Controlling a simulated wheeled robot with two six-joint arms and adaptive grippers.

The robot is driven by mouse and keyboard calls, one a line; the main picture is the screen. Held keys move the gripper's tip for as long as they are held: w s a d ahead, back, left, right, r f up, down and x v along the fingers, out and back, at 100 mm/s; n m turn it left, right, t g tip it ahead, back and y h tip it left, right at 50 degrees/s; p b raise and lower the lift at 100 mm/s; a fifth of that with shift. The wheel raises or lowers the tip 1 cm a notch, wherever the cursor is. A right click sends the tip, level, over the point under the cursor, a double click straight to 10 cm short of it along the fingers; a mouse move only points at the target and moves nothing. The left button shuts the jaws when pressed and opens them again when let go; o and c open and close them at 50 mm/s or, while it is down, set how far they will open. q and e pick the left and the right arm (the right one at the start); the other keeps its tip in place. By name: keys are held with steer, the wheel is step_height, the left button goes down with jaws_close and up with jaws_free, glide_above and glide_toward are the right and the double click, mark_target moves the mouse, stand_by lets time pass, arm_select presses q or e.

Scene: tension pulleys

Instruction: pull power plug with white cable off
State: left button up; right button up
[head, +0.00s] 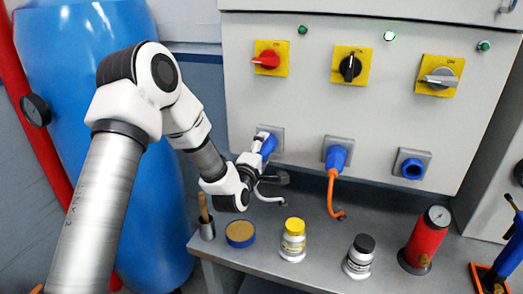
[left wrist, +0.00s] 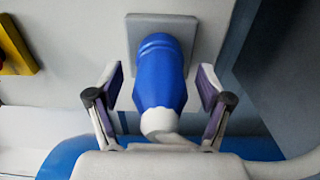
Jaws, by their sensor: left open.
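The blue power plug with the white cable (head: 267,144) sits in the left socket of the grey cabinet panel. Its white cable (head: 268,198) hangs down to the bench. In the left wrist view the blue plug (left wrist: 160,80) points away from me into a grey socket plate (left wrist: 187,28), with its white end toward me. My left gripper (head: 257,158) is at this plug. Its fingers (left wrist: 160,92) stand open on both sides of the plug, with gaps visible. My right gripper is not in view.
A blue plug with an orange cable (head: 336,157) is in the middle socket; the right blue socket (head: 412,168) is empty. Three rotary switches sit above. The bench holds a yellow-lidded jar (head: 293,240), a black-lidded jar (head: 359,257) and a red gauge cylinder (head: 427,240). A blue tank (head: 70,60) stands left.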

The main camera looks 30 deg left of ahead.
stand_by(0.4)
arm_select(q)
jaws_close()
steer(key=shift+s+f, duration=0.1)
steer(key=shift+s+d, duration=0.1)
steer(key=shift+s, duration=0.05)
steer(key=shift+s+d+b, duration=0.1)
steer(key=shift+s+b, duration=0.2)
steer(key=shift+s, duration=0.25)
steer(key=shift+b+v, duration=0.35)
steer(key=shift+v, duration=1.8)
